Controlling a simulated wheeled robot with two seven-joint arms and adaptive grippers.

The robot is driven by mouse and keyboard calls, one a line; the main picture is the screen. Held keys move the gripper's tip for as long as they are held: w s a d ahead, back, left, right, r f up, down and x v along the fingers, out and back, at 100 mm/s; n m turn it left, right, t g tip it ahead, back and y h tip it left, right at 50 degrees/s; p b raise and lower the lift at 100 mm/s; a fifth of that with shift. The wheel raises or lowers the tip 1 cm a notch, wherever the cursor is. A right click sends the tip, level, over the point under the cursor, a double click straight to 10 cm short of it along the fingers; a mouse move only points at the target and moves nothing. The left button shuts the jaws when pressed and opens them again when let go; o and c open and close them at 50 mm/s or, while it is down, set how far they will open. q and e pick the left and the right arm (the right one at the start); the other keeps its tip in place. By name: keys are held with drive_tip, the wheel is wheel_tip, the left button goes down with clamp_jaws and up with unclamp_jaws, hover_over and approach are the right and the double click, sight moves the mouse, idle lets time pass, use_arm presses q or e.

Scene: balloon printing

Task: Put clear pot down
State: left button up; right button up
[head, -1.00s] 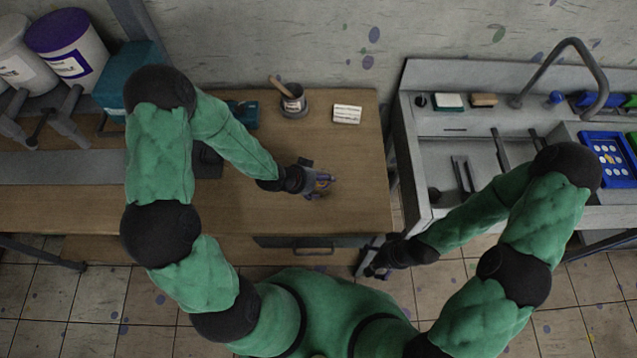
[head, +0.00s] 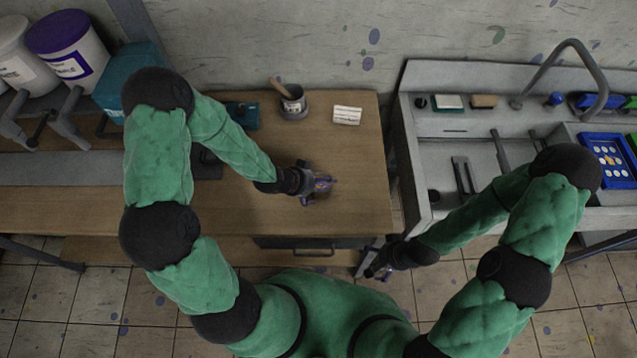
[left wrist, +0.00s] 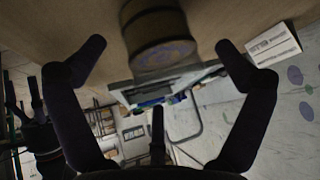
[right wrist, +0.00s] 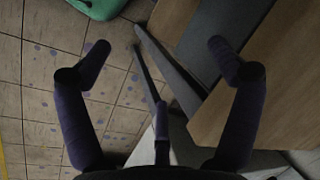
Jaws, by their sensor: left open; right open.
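The clear pot (head: 321,186) is small, with brownish contents, and stands on the wooden table near its right end. In the left wrist view the pot (left wrist: 160,38) is between the two spread fingers, with a gap on each side. My left gripper (head: 318,188) is open around it; in the head view the gripper partly hides the pot. My right gripper (head: 374,270) is open and empty, low beside the table's front right corner. The right wrist view shows nothing between its fingers (right wrist: 159,50).
On the wooden table (head: 350,215) behind the pot are a cup with a wooden handle (head: 293,101) and a white labelled block (head: 347,115). A grey sink unit (head: 425,150) stands to the right. The table's front right is clear.

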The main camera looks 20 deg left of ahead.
use_arm(q)
drive_tip(key=p+v, duration=0.3)
drive_tip(key=v, duration=0.8)
drive_tip(key=shift+s, duration=0.15)
